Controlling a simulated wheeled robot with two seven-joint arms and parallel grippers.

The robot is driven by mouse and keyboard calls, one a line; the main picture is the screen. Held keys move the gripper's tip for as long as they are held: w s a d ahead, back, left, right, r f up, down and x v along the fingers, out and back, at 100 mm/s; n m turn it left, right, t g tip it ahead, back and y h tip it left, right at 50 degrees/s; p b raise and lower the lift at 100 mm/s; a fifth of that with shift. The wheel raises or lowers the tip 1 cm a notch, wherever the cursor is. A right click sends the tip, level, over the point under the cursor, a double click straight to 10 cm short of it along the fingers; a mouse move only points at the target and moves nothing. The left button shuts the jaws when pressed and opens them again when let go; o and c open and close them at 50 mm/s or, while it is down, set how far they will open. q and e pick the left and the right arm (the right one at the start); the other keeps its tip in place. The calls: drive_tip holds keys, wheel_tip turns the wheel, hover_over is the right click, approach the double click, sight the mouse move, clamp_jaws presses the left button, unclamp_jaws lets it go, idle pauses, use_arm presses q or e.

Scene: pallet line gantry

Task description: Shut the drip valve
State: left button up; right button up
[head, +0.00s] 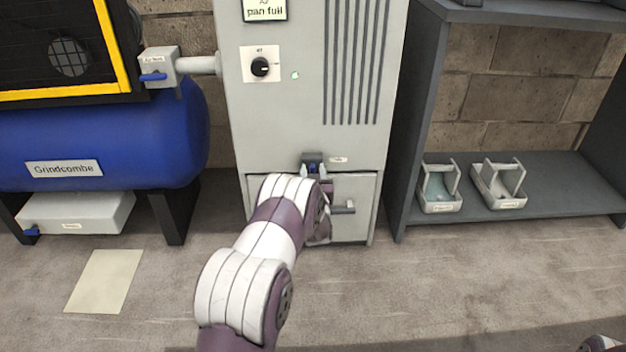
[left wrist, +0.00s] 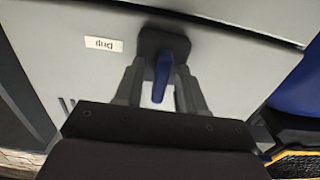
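The drip valve (head: 312,157) is a small dark mount with a blue lever on the front of the grey cabinet, just above its lower door. A small label (head: 338,160) is beside it. In the left wrist view the blue lever (left wrist: 162,74) points toward my gripper from the dark mount, next to an upside-down "Drip" label (left wrist: 103,45). My left gripper (head: 313,172) is at the valve. Its fingers (left wrist: 159,88) are apart, one on each side of the lever, with visible gaps. My arm hides part of the lower door.
The cabinet door (head: 355,190) has a protruding handle (head: 343,208) close to my left wrist. A blue tank (head: 100,135) with a blue-handled valve (head: 158,70) stands left. A dark shelf (head: 540,205) with two trays (head: 440,203) (head: 499,200) stands right. The front floor is mostly clear.

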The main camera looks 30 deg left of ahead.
use_arm(q)
drive_tip(key=shift+w, duration=0.1)
drive_tip(key=shift+c, duration=0.4)
clamp_jaws()
